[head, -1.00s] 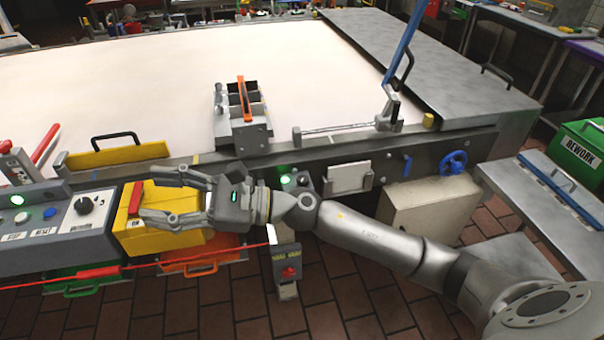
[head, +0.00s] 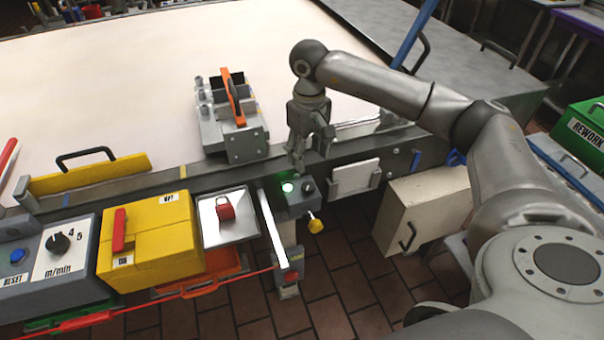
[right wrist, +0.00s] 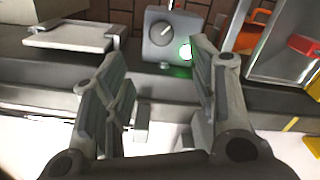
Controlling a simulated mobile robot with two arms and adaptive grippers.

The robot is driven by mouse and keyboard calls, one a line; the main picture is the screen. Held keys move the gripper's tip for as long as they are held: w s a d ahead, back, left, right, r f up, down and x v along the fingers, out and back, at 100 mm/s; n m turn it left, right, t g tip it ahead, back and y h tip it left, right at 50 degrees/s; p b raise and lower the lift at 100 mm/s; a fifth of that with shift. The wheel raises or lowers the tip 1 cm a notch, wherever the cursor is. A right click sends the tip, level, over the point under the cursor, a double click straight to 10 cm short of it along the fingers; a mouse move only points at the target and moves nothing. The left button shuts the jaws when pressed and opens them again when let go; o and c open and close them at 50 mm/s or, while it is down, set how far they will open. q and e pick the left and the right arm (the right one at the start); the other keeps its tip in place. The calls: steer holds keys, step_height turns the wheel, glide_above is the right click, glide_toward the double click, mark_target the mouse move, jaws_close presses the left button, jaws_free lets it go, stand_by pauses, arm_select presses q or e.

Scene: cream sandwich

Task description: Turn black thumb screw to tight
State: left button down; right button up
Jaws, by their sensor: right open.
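I cannot make out a black thumb screw for certain in either view. My right gripper (head: 310,155) points down over the front rail of the cream table (head: 190,172), to the right of the grey slotted block with the orange handle (head: 232,98). In the right wrist view its two fingers (right wrist: 157,75) are spread with nothing gripped between them. Beyond them shows the grey switch box (right wrist: 176,38) with a rotary knob (right wrist: 160,31) and a lit green lamp. The same switch box has a dark knob (head: 307,186) in the head view. My left gripper is out of view.
A yellow box (head: 150,240) and a control panel with a black dial (head: 58,243) stand at the lower left. A white plate (head: 355,177) sits in a front holder. The cream surface (head: 120,90) is largely bare.

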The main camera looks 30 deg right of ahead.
mark_target(308, 185)
steer(key=f, duration=0.1)
steer(key=s+f, duration=0.1)
steer(key=shift+a+f+p, duration=0.1)
steer(key=shift+f+p, duration=0.25)
steer(key=shift+f, duration=0.05)
steer(key=f, duration=0.3)
steer(key=shift+w+f+p, duration=0.2)
steer(key=shift+p, duration=0.2)
step_height(308, 185, down, 4)
steer(key=shift+w+r, duration=0.1)
steer(key=shift+r, duration=0.15)
steer(key=shift+c, duration=1)
steer(key=c, duration=0.8)
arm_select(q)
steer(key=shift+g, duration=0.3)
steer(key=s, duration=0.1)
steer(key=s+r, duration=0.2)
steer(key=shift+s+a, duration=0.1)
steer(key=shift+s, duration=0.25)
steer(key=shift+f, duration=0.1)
